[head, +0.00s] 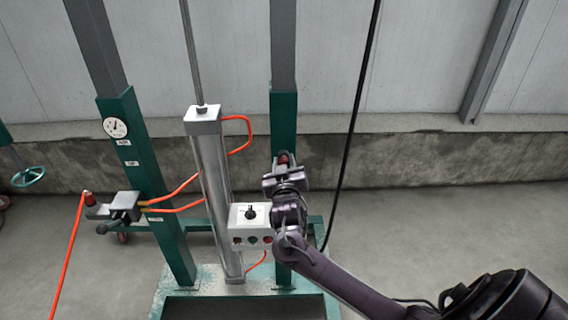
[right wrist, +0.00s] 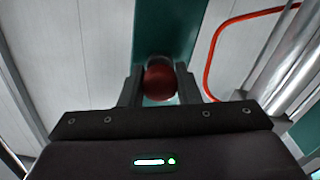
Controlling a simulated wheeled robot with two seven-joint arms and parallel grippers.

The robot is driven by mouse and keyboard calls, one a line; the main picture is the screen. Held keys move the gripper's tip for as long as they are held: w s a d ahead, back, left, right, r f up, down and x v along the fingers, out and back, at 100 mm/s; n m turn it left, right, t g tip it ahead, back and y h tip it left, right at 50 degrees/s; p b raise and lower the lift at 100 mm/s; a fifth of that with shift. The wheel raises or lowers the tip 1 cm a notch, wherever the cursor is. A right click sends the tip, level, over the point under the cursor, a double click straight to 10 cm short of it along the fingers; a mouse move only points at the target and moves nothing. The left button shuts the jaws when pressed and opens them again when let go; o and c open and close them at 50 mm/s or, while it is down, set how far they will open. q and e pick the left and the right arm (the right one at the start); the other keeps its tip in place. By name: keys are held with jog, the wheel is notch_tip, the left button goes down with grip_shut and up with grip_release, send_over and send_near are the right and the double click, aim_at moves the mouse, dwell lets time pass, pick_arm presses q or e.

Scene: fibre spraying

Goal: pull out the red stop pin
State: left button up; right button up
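The red stop pin's round knob (head: 283,157) shows on the right green post, just beyond my right gripper (head: 284,172). In the right wrist view the red knob (right wrist: 160,82) sits between the two fingers of my right gripper (right wrist: 160,80). Both fingers appear to touch its sides, with no clear gap. My left gripper is in neither view.
A silver cylinder (head: 211,180) with orange hoses stands left of the right post. A white control box (head: 250,215) with a black knob is close to my right gripper. A black cable (head: 350,130) hangs at right. The floor (head: 430,220) at right is clear.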

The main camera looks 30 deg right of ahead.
grip_shut()
jog(key=p+v, duration=0.1)
jog(key=v, duration=0.1)
jog(key=p+v, duration=0.1)
jog(key=v, duration=0.1)
jog(key=shift+s+a+f+p, duration=0.2)
jog(key=shift+s+a+p, duration=0.05)
jog(key=shift+p, duration=0.05)
jog(key=shift+o, duration=1.4)
grip_release()
jog(key=o, duration=0.4)
jog(key=shift+s+r, duration=0.15)
jog(key=shift+r, duration=0.05)
jog(key=v, duration=0.8)
jog(key=shift+b, duration=0.4)
jog(key=shift+f, duration=0.1)
